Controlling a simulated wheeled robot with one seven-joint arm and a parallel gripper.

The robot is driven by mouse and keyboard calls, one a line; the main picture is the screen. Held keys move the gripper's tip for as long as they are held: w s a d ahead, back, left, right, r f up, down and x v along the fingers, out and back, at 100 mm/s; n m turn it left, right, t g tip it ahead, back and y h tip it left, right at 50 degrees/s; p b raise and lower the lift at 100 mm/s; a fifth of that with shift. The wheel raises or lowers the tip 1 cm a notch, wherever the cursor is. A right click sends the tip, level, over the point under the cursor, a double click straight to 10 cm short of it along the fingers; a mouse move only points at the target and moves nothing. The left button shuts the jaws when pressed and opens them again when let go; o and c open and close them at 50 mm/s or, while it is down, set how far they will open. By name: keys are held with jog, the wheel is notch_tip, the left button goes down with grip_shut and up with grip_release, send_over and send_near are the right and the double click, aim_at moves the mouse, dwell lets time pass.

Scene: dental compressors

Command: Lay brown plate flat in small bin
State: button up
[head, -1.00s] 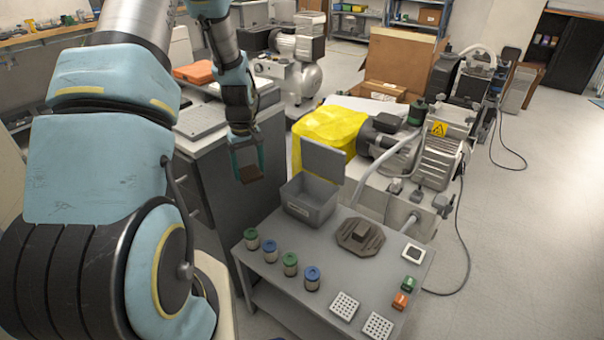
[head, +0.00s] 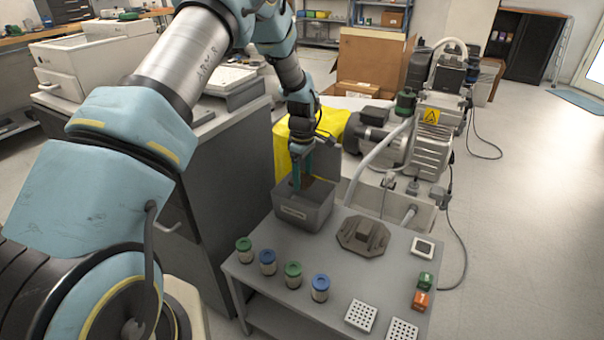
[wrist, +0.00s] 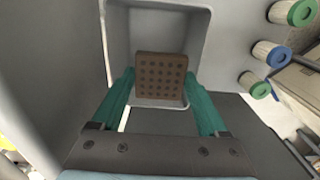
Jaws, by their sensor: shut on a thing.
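The brown plate (wrist: 161,80) is square with rows of dark holes. My gripper (wrist: 160,82) is shut on it, one teal finger at each side edge. In the head view my gripper (head: 302,178) points down at the mouth of the small grey bin (head: 296,214), whose lid (head: 327,165) stands open behind. The plate shows only as a small brown patch there, mostly hidden by the fingers and bin. In the wrist view the plate lies over the bin's opening (wrist: 195,40). I cannot tell whether it touches the floor or walls.
The bin stands at the back left corner of a grey table (head: 330,255). Several green and blue capped jars (head: 293,275) line its front left. A brown octagonal block (head: 363,237) sits right of the bin. A compressor (head: 435,140) and yellow cover (head: 330,125) are behind.

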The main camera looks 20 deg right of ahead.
notch_tip(320, 180, down, 11)
jog(key=b, duration=0.7)
jog(key=shift+f, duration=0.15)
jog(key=shift+f+b, duration=0.3)
jog(key=shift+f, duration=0.25)
jog(key=shift+s+d, duration=0.1)
jog(key=shift+s, duration=0.05)
jog(key=shift+f, duration=0.2)
dwell(1.3)
jog(key=o, duration=1.4)
